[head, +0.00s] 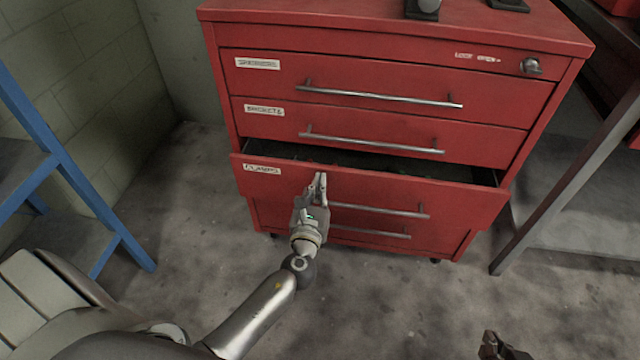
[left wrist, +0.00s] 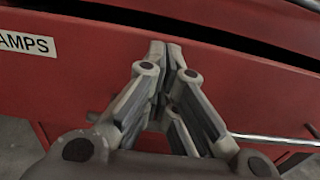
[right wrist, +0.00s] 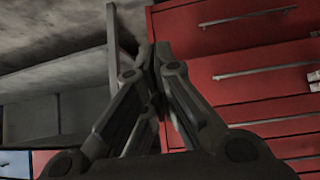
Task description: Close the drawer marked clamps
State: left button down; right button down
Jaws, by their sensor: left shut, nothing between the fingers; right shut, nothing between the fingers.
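The red drawer marked clamps (head: 400,192) is the third one down in a red cabinet (head: 390,30). It stands partly pulled out, with a dark gap showing above its front. Its label (head: 262,170) is at the left end, and its bar handle (head: 380,210) is right of my gripper. My left gripper (head: 321,180) is shut and empty at the drawer front, between label and handle. In the left wrist view its fingertips (left wrist: 165,50) are close to the red front (left wrist: 90,75); I cannot tell whether they touch. My right gripper (right wrist: 160,55) is shut and empty, away from the cabinet.
The drawers above (head: 380,125) and the one below look shut. A key lock (head: 531,66) is at the cabinet's top right. A blue ladder-like frame (head: 75,175) stands at the left, and a grey bench leg (head: 570,180) at the right. The floor in front is clear.

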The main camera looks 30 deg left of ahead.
pick_arm(q)
jog(key=shift+w+a, duration=0.15)
jog(key=shift+w, duration=0.4)
pick_arm(e)
jog(key=shift+w+a+r, duration=0.1)
jog(key=shift+w+r, duration=0.1)
jog(key=shift+w, duration=0.05)
